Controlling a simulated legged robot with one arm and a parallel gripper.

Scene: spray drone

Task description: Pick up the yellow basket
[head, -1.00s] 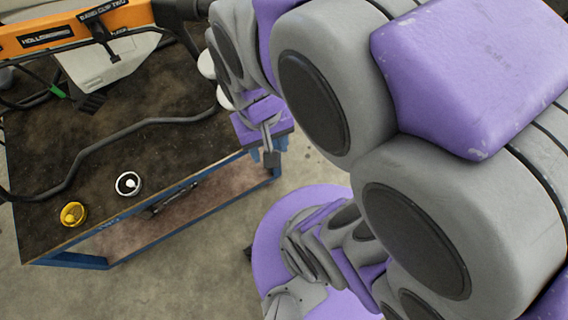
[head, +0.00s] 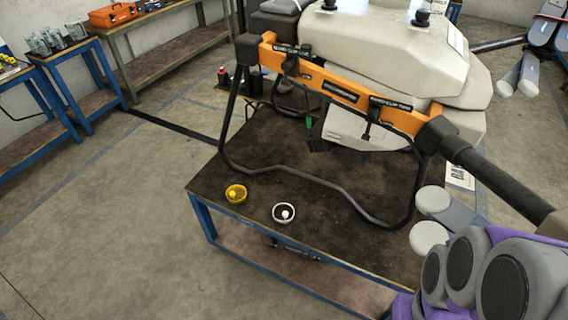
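The yellow basket (head: 236,194) is a small round piece lying near the left front corner of the dark-topped table (head: 330,262). A white and black round piece (head: 284,213) lies to its right, apart from it. Part of my arm, purple and grey, shows at the bottom right. Nothing covers the basket.
A large drone (head: 385,75) with an orange frame and white tank stands on the table. Its black landing leg (head: 312,182) curves just behind the two round pieces. Blue-framed benches (head: 72,62) stand at the back left. The floor (head: 95,225) left of the table is clear.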

